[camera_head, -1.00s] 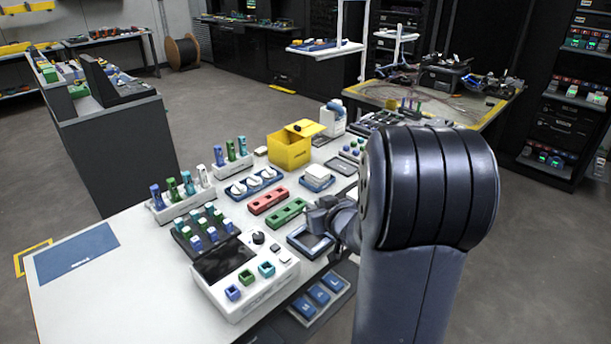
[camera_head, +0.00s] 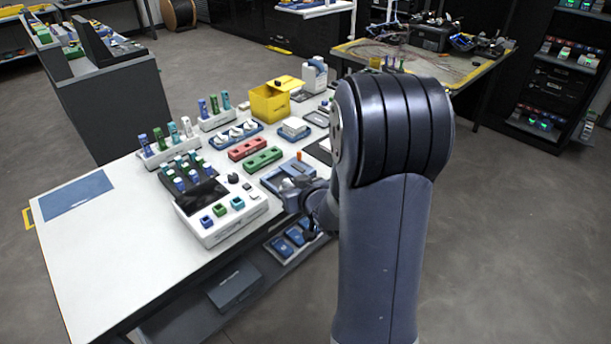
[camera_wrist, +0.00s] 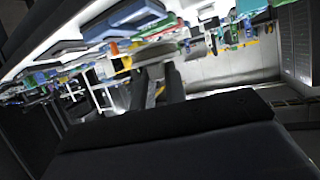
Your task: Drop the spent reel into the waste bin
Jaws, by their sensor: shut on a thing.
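The yellow waste bin (camera_head: 270,106) stands on the table with its lid raised, in the upper middle of the head view. My gripper (camera_head: 299,188) is near the right edge of the table, beside the blue tray (camera_head: 274,176) and nearer to me than the bin. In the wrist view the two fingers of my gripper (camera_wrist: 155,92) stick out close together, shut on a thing. The thing between them is too small and dark to name. I cannot pick out the spent reel for sure in either view.
A green block (camera_head: 262,160) and a red block (camera_head: 247,148) lie between the gripper and the bin. A white device (camera_head: 220,215) with a dark screen is left of the gripper. A white dispenser (camera_head: 315,76) stands behind the bin.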

